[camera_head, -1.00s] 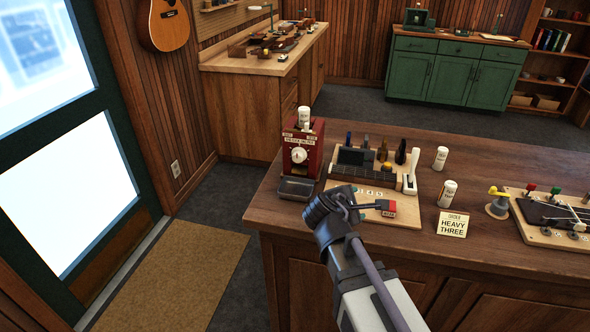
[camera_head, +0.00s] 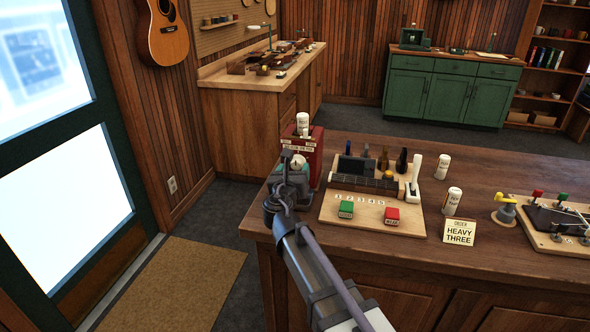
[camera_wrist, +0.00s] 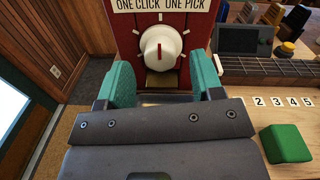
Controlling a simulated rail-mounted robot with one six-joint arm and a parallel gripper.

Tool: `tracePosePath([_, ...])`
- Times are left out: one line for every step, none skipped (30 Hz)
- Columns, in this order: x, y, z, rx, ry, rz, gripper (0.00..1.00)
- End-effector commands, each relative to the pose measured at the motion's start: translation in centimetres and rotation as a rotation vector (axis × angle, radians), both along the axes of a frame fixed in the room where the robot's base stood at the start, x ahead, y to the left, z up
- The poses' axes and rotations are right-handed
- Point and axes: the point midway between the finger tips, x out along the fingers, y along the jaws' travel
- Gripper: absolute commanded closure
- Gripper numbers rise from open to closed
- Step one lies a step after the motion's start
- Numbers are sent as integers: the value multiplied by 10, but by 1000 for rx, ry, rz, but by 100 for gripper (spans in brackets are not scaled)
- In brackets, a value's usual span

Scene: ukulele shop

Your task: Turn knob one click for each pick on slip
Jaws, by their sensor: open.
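The red pick dispenser (camera_head: 318,146) stands at the counter's left end, with a white canister (camera_head: 302,122) on top. Its white knob (camera_wrist: 160,47) carries a red pointer line that points straight up or nearly so. Above it a label reads "ONE CLICK ONE PICK". My gripper (camera_wrist: 162,82) is open, its teal fingers either side of and below the knob, not visibly touching it. In the head view my gripper (camera_head: 290,170) covers most of the dispenser's front. The order slip (camera_head: 459,232) reads "HEAVY THREE".
Right of the dispenser, a wooden board (camera_head: 337,213) holds a green block (camera_head: 346,209), a red block (camera_head: 392,216) and numbers. White canisters (camera_head: 442,167) and (camera_head: 452,201) stand farther right, before a board with coloured knobs (camera_head: 552,222).

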Motion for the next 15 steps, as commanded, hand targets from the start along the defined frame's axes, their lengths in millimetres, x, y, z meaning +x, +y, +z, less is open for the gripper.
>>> tracePosePath([8, 0, 0, 0, 0, -1, 40])
tracePosePath([10, -1, 0, 0, 0, -1, 40])
tracePosePath([13, -2, 0, 1, 0, 0, 40])
tracePosePath([14, -2, 0, 1, 0, 0, 40])
tracePosePath([14, -3, 0, 1, 0, 0, 40])
tracePosePath([15, -3, 0, 1, 0, 0, 40])
tracePosePath([15, -3, 0, 1, 0, 0, 40])
tracePosePath([14, -3, 0, 1, 0, 0, 40])
tracePosePath([14, -3, 0, 1, 0, 0, 40])
tracePosePath([14, -3, 0, 1, 0, 0, 40])
tracePosePath([14, -3, 0, 1, 0, 0, 40])
tracePosePath([14, -3, 0, 1, 0, 0, 43])
tracePosePath([14, -3, 0, 1, 0, 0, 46])
tracePosePath([14, -3, 0, 1, 0, 0, 49])
tracePosePath([14, -3, 0, 1, 0, 0, 53])
